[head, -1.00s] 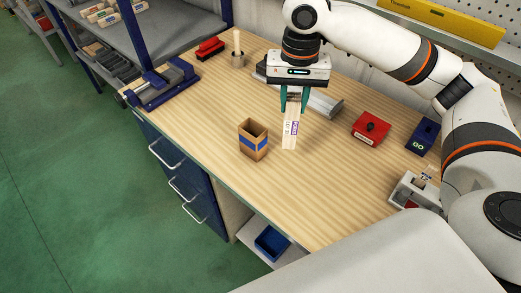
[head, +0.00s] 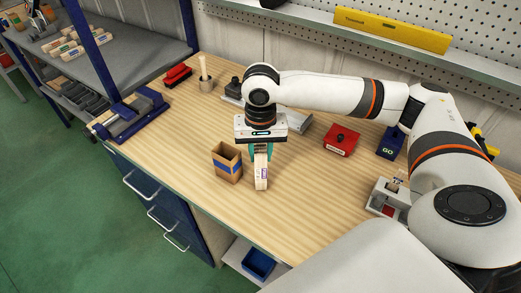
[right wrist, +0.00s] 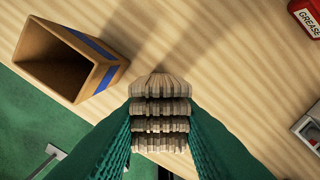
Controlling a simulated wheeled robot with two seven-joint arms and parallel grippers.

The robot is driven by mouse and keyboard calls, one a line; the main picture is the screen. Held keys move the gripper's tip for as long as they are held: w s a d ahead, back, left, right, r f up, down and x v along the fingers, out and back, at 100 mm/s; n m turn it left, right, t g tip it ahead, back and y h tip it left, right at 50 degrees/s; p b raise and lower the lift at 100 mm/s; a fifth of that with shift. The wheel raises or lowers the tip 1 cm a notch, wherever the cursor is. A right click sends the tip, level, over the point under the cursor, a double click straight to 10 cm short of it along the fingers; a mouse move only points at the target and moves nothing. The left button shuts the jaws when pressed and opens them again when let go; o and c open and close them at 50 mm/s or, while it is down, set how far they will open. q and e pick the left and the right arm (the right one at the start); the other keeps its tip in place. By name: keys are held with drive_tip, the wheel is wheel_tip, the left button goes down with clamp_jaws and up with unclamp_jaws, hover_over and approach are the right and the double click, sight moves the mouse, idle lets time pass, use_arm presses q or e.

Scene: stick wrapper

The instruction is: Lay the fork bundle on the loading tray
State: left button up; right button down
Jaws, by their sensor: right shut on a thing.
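The fork bundle (head: 261,172) is a stack of pale wooden forks with a white and purple printed band. My right gripper (head: 261,151) is shut on its upper part, and the bundle hangs down over the bench, right of an open brown box. In the right wrist view several stacked wooden ends of the bundle (right wrist: 160,115) show between the green fingers. A long grey metal piece (head: 298,123) lies behind my right gripper, partly hidden by it; I cannot tell whether it is the loading tray. My left gripper is not in view.
The brown box with a blue band (head: 227,163) stands close left of the bundle. A red box (head: 342,141), a blue GO box (head: 391,143) and a grey device (head: 389,196) stand to the right. A blue-framed fixture (head: 132,113) is at the left. Bench front is clear.

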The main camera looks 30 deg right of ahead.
drive_tip(key=c, duration=1.1)
unclamp_jaws()
drive_tip(key=shift+f, duration=0.1)
